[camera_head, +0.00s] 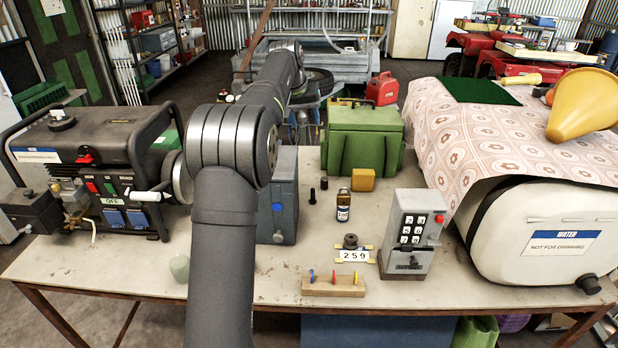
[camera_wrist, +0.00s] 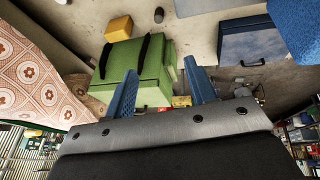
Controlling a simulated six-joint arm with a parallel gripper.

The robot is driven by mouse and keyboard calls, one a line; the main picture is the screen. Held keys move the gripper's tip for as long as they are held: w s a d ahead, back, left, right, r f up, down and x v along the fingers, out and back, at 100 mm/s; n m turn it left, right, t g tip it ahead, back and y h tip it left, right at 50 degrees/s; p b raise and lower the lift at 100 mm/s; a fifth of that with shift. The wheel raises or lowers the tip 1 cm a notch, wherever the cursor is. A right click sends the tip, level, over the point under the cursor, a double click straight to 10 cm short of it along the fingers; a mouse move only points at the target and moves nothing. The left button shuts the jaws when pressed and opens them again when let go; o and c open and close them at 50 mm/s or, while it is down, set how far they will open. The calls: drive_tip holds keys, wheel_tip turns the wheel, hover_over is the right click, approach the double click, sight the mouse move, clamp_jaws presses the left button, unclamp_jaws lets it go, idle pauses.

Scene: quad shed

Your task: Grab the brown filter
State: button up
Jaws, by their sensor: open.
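The only brownish block in view is an ochre-brown block (camera_head: 362,180), which may be the filter. It stands on the table in front of the green box, near its right side. It also shows at the top of the wrist view (camera_wrist: 118,28). My gripper (camera_wrist: 160,67) is open, with its two blue fingers apart and nothing held between them. The green box (camera_wrist: 135,72) lies beyond the fingers, and the block is past it. In the head view my arm reaches toward the back, and the gripper cannot be made out.
The green box (camera_head: 364,137) stands right behind the block. A small brown bottle (camera_head: 343,205) is in front of it. A cloth-covered white tank (camera_head: 535,235) is at right.

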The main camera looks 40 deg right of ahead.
drive_tip(key=t+y, duration=0.1)
drive_tip(key=t, duration=0.1)
approach(325, 179)
drive_tip(key=shift+x, duration=5)
drive_tip(key=shift+w, duration=0.1)
drive_tip(key=c, duration=1.1)
